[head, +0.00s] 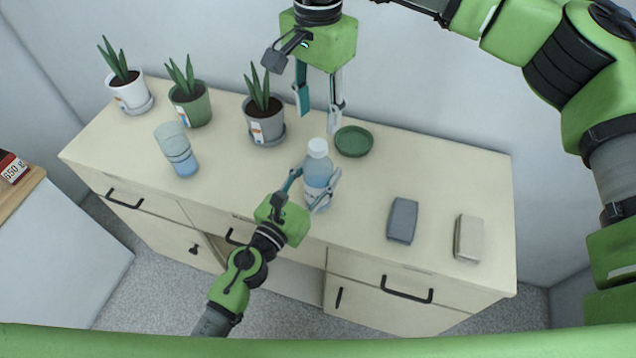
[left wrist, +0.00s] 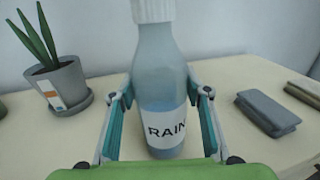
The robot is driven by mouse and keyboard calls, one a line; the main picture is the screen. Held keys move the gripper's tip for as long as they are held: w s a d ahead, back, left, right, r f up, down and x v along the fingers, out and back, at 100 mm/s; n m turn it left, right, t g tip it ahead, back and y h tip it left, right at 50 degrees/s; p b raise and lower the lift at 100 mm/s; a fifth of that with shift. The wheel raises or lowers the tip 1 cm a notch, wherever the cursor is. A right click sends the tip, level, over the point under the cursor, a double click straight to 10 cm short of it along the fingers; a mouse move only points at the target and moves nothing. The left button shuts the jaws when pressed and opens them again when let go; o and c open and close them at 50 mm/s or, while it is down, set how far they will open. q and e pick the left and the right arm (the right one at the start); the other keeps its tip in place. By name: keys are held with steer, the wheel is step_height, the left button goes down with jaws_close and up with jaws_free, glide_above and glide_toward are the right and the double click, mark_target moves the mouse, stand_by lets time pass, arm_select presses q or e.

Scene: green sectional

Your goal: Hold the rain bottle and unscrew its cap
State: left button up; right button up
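The rain bottle (head: 318,178), clear blue with a white cap (head: 318,148), stands upright near the front edge of the cabinet top. In the left wrist view the bottle (left wrist: 163,80) shows its RAIN label, and the cap (left wrist: 153,10) is cut by the top edge. My left gripper (head: 316,186) has one finger on each side of the bottle's body; a small gap shows beside it, so it looks open. My right gripper (head: 320,108) points down with its fingers apart, empty, above and behind the cap.
On the cabinet top (head: 365,240) stand several potted plants (head: 264,120), a blue glass (head: 177,152) and a green dish (head: 354,141) behind the bottle. A grey case (head: 402,220) and a beige case (head: 468,238) lie to the right.

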mark_target(318, 145)
arm_select(q)
jaws_close()
arm_select(e)
steer(key=m, duration=1.2)
steer(key=shift+m, duration=0.4)
steer(key=m, duration=1.3)
steer(key=shift+m, duration=0.4)
steer(key=m, duration=0.8)
steer(key=shift+m, duration=0.4)
steer(key=m, duration=0.9)
steer(key=shift+f+m, duration=0.3)
steer(key=shift+f, duration=3.7)
